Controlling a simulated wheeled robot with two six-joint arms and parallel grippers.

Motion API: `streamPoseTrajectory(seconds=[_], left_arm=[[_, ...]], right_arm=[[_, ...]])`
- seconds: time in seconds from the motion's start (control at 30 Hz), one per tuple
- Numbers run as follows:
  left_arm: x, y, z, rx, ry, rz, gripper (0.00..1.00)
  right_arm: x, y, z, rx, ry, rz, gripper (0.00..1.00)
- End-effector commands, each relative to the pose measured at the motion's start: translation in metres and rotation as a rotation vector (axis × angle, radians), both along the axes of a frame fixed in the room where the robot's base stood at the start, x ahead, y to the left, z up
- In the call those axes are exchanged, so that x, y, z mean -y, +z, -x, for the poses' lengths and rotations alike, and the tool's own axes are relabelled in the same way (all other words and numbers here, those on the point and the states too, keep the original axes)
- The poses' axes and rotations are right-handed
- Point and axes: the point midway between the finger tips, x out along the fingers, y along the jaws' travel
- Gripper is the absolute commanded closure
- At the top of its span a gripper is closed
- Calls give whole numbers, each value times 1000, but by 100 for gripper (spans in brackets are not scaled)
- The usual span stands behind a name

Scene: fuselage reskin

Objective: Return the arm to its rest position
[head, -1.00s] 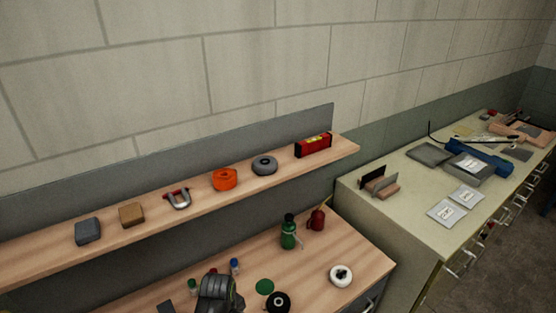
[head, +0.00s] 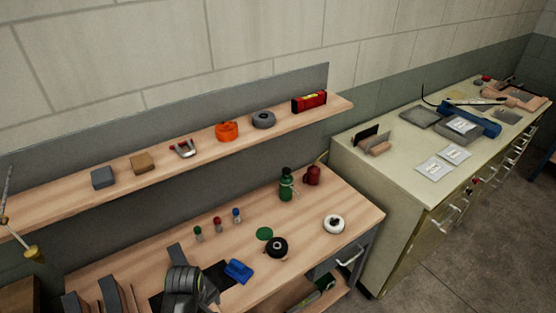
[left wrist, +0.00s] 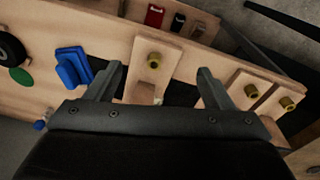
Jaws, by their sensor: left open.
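My left gripper (left wrist: 157,70) is open in the left wrist view, its two dark fingers apart with nothing held between them. Beyond the fingers lies a wooden piece with a brass-coloured knob (left wrist: 153,61); I cannot tell the gap between it and the fingers. In the head view my left arm shows at the bottom, above the workbench (head: 330,265) and a black mat (head: 217,273); its fingertips are hard to make out. My right gripper is in neither view.
A blue object (head: 238,270), a black roll (head: 277,247) and small bottles (head: 217,224) stand right of the arm. A green bottle (head: 286,184) is further back. A shelf (head: 200,155) with several items runs behind.

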Motion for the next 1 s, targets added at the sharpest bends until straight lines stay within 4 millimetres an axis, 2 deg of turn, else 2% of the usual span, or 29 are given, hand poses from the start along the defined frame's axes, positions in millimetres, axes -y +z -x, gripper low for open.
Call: streamPoseTrajectory(seconds=[0.17, 0.3, 0.5, 0.9, 0.93, 1.0], left_arm=[[-37, 9, 41, 45, -124, -44, 24], [-69, 28, 86, 90, -285, -107, 24], [-91, 58, 129, 129, -476, -181, 24], [-106, 107, 182, 161, -742, -284, 24], [-107, 106, 183, 160, -756, -288, 24], [-108, 87, 178, 155, -749, -280, 24]], right_arm=[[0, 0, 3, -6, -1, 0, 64], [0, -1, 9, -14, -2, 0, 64], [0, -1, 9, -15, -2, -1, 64], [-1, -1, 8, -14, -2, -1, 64], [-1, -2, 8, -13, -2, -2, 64], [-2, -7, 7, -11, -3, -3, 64]])
